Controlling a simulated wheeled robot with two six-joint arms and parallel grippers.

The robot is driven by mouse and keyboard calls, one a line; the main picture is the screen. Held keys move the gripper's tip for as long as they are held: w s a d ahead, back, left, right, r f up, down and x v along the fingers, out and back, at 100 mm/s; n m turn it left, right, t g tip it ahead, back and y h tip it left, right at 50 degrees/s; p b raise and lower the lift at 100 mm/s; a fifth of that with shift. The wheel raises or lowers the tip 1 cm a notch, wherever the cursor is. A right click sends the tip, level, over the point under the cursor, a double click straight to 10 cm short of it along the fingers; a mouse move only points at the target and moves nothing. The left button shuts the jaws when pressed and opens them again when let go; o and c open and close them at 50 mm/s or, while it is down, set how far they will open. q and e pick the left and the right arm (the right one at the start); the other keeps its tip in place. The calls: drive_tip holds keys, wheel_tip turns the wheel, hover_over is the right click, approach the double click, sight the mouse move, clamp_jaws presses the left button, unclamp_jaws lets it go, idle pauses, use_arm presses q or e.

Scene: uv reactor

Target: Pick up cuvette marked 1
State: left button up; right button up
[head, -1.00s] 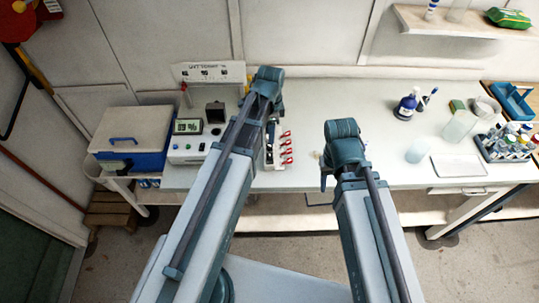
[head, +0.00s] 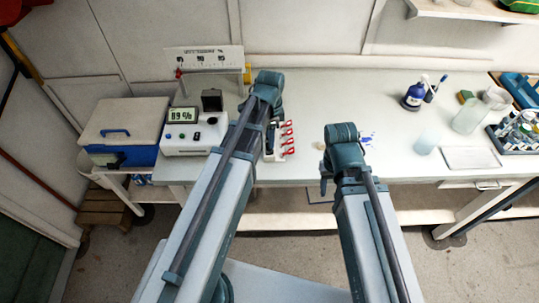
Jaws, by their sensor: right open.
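A small rack (head: 274,155) with several red-topped pieces (head: 288,137) stands on the bench, just right of my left arm. I cannot make out a cuvette marked 1 or read any number on these pieces. My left gripper (head: 271,134) points down beside the rack and is mostly hidden by its own arm; its jaws cannot be made out. My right gripper (head: 323,186) is open near the bench's front edge, right of the rack and apart from it.
A white device (head: 192,135) with a lit display and a blue cooler box (head: 126,130) stand at the left. A blue-labelled bottle (head: 413,98), a beaker (head: 426,142), a tray (head: 471,158) and a bottle rack (head: 517,135) are at the right. Blue marks (head: 367,138) lie mid-bench.

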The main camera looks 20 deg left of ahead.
sight(269, 151)
use_arm(q)
drive_tip(key=shift+a+f+b, duration=0.15)
drive_tip(key=shift+f+b, duration=2.45)
drive_tip(key=shift+f, duration=0.05)
drive_tip(key=shift+r, duration=0.1)
clamp_jaws()
